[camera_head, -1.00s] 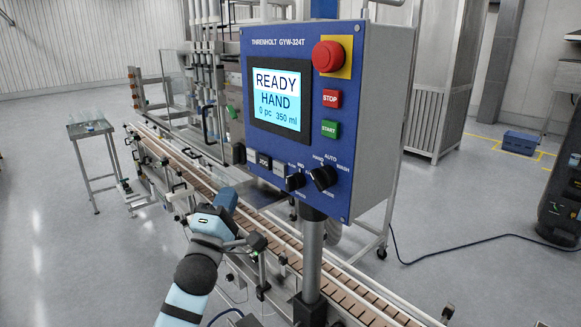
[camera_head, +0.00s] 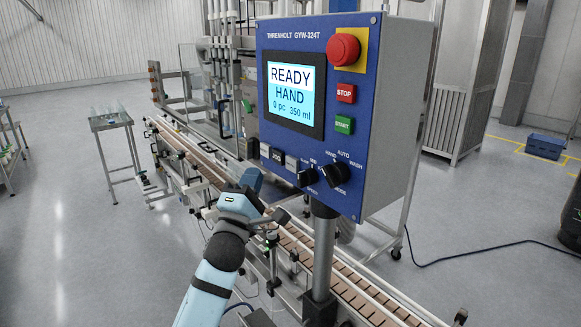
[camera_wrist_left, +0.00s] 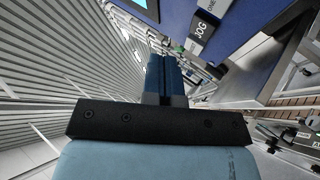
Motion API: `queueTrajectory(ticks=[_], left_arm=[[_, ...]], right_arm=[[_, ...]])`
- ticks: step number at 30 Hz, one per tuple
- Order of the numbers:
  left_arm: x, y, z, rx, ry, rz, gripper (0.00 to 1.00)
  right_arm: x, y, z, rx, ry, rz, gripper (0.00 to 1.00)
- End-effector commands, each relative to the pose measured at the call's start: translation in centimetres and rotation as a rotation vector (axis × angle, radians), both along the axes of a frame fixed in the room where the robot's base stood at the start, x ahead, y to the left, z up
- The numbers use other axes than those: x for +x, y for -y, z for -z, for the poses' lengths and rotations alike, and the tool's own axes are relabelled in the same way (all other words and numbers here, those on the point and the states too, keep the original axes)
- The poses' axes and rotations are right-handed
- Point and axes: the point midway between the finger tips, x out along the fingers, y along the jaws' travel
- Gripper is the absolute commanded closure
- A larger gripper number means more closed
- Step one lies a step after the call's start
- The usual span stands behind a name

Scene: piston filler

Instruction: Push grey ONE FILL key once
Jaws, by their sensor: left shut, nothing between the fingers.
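The control panel (camera_head: 290,42) is a blue-fronted box with a lit screen (camera_head: 291,92) reading READY, HAND, 0 pc, 350 ml. Below the screen is a JOG key (camera_head: 271,154), with a small grey key (camera_head: 291,163) to its right; I cannot read that key's label, but its place fits ONE FILL. The wrist view shows the JOG key (camera_wrist_left: 202,31) and a pale key (camera_wrist_left: 216,6) beside it. My left gripper (camera_head: 251,179) is shut and empty, below and left of these keys, apart from the panel. Its blue fingers (camera_wrist_left: 165,76) are together in the wrist view.
Two black selector knobs (camera_head: 335,174) sit right of the keys. A red emergency button (camera_head: 343,49), a red STOP key (camera_head: 346,93) and a green START key (camera_head: 344,125) line the panel's right side. A conveyor (camera_head: 345,278) runs beneath.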

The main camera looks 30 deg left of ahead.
Motion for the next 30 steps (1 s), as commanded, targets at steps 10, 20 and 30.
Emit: queueTrajectory(ticks=[10, 20, 30], left_arm=[[4.2, 1.7, 0.1, -0.003, 0.001, 0.001, 1.0], [5.2, 2.2, 0.0, 0.001, 0.0, -0.001, 1.0], [5.2, 2.2, 0.0, 0.001, 0.0, -0.001, 1.0]], right_arm=[[0.1, -0.2, 1.0, 0.002, 0.0, -0.005, 1.0], [0.1, -0.2, 1.1, 0.001, 0.002, -0.006, 1.0], [0.2, 0.0, 1.1, -0.001, 0.003, -0.003, 1.0]])
